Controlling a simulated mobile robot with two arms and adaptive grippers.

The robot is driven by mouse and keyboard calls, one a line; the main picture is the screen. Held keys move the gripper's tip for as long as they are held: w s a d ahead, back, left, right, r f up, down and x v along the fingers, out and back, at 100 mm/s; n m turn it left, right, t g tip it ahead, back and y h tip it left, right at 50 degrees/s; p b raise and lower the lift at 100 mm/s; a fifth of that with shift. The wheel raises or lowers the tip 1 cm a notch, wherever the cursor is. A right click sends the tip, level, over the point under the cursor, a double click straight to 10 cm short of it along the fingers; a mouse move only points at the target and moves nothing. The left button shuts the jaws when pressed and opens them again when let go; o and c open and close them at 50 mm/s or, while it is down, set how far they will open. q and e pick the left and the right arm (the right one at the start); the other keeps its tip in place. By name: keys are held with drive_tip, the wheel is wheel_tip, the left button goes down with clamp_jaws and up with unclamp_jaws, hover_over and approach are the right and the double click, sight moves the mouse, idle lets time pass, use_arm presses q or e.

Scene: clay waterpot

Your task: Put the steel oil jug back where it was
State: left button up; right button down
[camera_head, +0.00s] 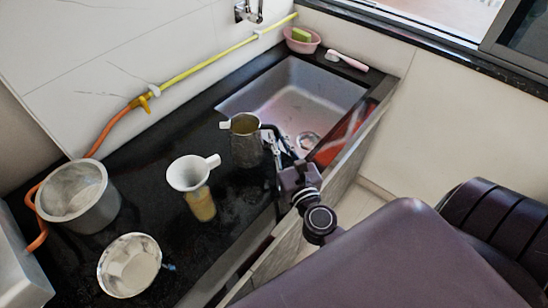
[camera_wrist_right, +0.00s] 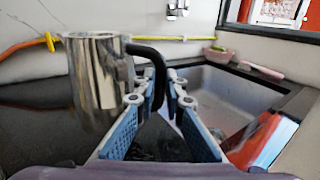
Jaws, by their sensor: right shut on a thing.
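The steel oil jug (camera_head: 246,150) stands upright over the black counter, just left of the sink, with its spout toward the left. In the right wrist view its shiny body (camera_wrist_right: 97,85) is left of my fingers, and its black handle (camera_wrist_right: 158,75) runs between them. My right gripper (camera_head: 283,155) is shut on this handle; its blue-padded fingers (camera_wrist_right: 160,105) show in the wrist view. I cannot tell whether the jug's base touches the counter. A white funnel (camera_head: 189,172) sits in a glass (camera_head: 202,206) of yellow oil, left of the jug. My left gripper is not in view.
A large steel pot (camera_head: 80,205) and a steel bowl (camera_head: 130,270) stand on the counter (camera_head: 150,205) at left. The sink (camera_head: 300,95) is at right. An orange-yellow hose (camera_head: 200,68) runs along the wall. A pink dish (camera_head: 301,44) and a brush (camera_head: 346,60) lie behind the sink.

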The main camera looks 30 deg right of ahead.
drive_tip(key=f+b, duration=0.1)
drive_tip(key=f, duration=0.1)
drive_tip(key=a+f+b, duration=0.1)
drive_tip(key=f+b, duration=0.1)
drive_tip(key=shift+w, duration=0.1)
drive_tip(key=shift+w+d, duration=0.1)
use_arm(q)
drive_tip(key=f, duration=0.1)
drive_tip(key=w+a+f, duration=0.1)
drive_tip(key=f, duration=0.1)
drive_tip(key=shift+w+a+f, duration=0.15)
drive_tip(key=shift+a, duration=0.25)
use_arm(e)
drive_tip(key=shift+r, duration=0.1)
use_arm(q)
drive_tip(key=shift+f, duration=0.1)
use_arm(e)
drive_tip(key=shift+s, duration=0.2)
drive_tip(key=shift+s+d+f+b, duration=0.1)
drive_tip(key=shift+f+b, duration=0.2)
drive_tip(key=shift+b, duration=0.05)
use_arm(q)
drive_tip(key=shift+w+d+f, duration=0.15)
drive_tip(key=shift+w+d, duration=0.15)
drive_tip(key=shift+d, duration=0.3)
use_arm(e)
drive_tip(key=c, duration=2)
unclamp_jaws()
drive_tip(key=shift+f, duration=0.1)
